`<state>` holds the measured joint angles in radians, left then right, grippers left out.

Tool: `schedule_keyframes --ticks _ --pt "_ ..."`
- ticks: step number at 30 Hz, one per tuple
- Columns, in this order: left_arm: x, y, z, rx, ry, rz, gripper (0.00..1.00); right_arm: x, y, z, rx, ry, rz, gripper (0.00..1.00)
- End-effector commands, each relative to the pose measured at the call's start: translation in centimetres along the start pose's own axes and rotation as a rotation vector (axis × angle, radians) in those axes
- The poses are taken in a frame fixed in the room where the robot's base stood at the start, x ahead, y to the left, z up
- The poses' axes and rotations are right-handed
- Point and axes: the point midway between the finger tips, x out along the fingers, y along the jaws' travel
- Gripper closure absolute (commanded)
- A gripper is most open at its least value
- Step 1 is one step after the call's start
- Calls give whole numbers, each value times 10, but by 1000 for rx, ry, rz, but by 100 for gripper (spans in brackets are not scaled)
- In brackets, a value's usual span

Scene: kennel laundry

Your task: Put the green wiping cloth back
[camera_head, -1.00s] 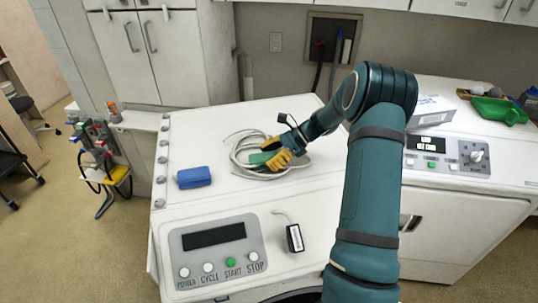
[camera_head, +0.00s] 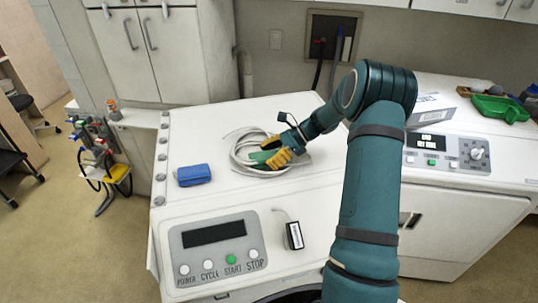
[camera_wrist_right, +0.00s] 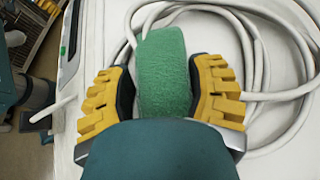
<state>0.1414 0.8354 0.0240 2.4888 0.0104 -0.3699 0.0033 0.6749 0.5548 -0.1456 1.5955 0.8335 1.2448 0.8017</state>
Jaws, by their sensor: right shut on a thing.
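The green wiping cloth (camera_head: 261,155) is a small green pad on the white machine top (camera_head: 220,198), at the coil of pale hose (camera_head: 240,160). In the right wrist view the cloth (camera_wrist_right: 163,72) stands between the yellow fingers, with the hose loops beyond and around it. My right gripper (camera_head: 279,152) is shut on the cloth, low over the coil. I cannot tell whether the cloth touches the hose or the top. My left gripper is not in view.
A blue block-like pad (camera_head: 194,175) lies left of the coil. A small dark-and-white device (camera_head: 294,236) lies in front, near the control panel (camera_head: 218,248). A green scoop (camera_head: 499,108) and a box (camera_head: 432,110) are on the right machine. The top's back left is bare.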

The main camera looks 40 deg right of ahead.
Motion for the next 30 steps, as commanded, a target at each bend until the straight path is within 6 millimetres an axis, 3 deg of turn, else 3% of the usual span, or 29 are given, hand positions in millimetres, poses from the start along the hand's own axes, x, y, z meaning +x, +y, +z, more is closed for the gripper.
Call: schedule_keyframes --ticks 4,5,6,8,20,30 --pt "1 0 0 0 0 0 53 1 0 -2 0 0 0 85" --pt "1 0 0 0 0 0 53 1 0 -2 0 0 0 36" --pt "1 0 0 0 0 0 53 1 0 -2 0 0 0 22" --pt "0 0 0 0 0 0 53 1 0 -1 0 0 0 3" --pt "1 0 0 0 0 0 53 -5 0 -2 0 1 -2 3" --pt "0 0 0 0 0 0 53 -66 -1 -2 -1 3 -5 3"
